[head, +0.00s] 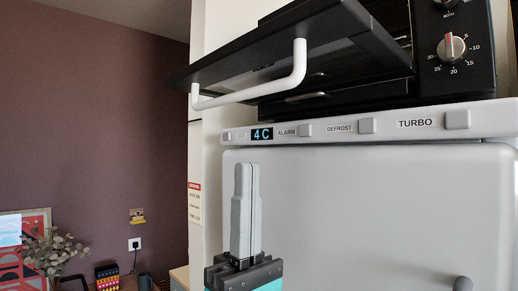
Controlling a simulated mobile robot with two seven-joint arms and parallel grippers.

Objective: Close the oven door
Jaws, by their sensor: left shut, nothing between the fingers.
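The black oven (345,80) sits on top of a grey fridge at the upper right. Its door (350,22) stands open, sticking out towards the upper left, and I see it from below. A white bar handle (255,93) is fixed to the door's outer face. My left gripper (246,166) points upward in front of the fridge, below the door and handle. Its fingers are together with nothing between them, and it is apart from the door. My right gripper is not in view.
The fridge (370,200) has a control strip (340,128) with a lit display and buttons just below the oven. The oven's knob panel (455,60) is at the right. A plant (55,250) and small items stand low at the left. The space left of the door is clear.

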